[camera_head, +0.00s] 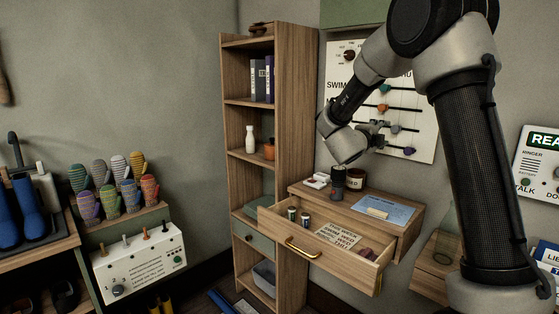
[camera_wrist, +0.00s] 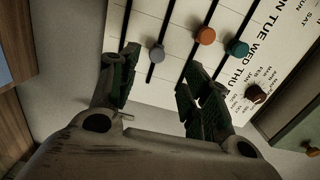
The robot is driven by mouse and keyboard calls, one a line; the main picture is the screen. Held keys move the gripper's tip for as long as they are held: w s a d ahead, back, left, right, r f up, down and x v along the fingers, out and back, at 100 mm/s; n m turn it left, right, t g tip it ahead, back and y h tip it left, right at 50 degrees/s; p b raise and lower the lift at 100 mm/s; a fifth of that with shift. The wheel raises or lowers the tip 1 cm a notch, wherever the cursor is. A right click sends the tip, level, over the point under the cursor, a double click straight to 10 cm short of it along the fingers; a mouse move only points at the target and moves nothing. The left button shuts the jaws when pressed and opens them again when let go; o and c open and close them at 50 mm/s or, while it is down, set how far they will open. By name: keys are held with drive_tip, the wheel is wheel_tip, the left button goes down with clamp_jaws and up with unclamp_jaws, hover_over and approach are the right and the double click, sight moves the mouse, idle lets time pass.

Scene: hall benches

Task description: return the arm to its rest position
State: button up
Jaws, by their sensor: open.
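My gripper (camera_head: 374,134) is raised in front of the white wall panel (camera_head: 425,95) with sliders, above the open drawer unit. In the wrist view my gripper (camera_wrist: 160,82) has its two fingers spread apart with nothing between them. Beyond the fingertips are the panel's slider tracks with grey (camera_wrist: 156,53), orange (camera_wrist: 205,36) and teal (camera_wrist: 237,48) knobs. The fingers look close to the panel; I cannot tell whether they touch it.
The drawer (camera_head: 303,256) below stands open, holding small cylinders and a printed card. A dark cup (camera_head: 338,184), a jar (camera_head: 356,179) and a blue sheet (camera_head: 384,210) sit on the ledge above it. A tall shelf (camera_head: 229,130) stands left of my gripper.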

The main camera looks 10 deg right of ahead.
drive_tip(key=s+a+r+n+t+y, duration=0.35)
drive_tip(key=a+r+n+y, duration=0.25)
drive_tip(key=n+y, duration=0.3)
drive_tip(key=s+a+f+n+g+y, duration=0.1)
drive_tip(key=s+a+n+g+y, duration=0.1)
drive_tip(key=s+a+n+y, duration=0.45)
drive_tip(key=s+d+f+n+g, duration=0.1)
drive_tip(key=s+f+n+g, duration=0.2)
drive_tip(key=s, duration=0.7)
drive_tip(key=s+d+f+n+g+h, duration=0.1)
drive_tip(key=s+d+f+n+g, duration=0.1)
drive_tip(key=s, duration=0.9)
drive_tip(key=s+d+f+n+g+h, duration=0.1)
drive_tip(key=s+f+n+g, duration=0.3)
drive_tip(key=s+n, duration=0.3)
drive_tip(key=s+f, duration=0.1)
drive_tip(key=s, duration=0.2)
drive_tip(key=shift+s+d+f, duration=0.15)
drive_tip(key=shift+s+d, duration=0.05)
drive_tip(key=shift+s, duration=0.2)
drive_tip(key=shift+c, duration=0.2)
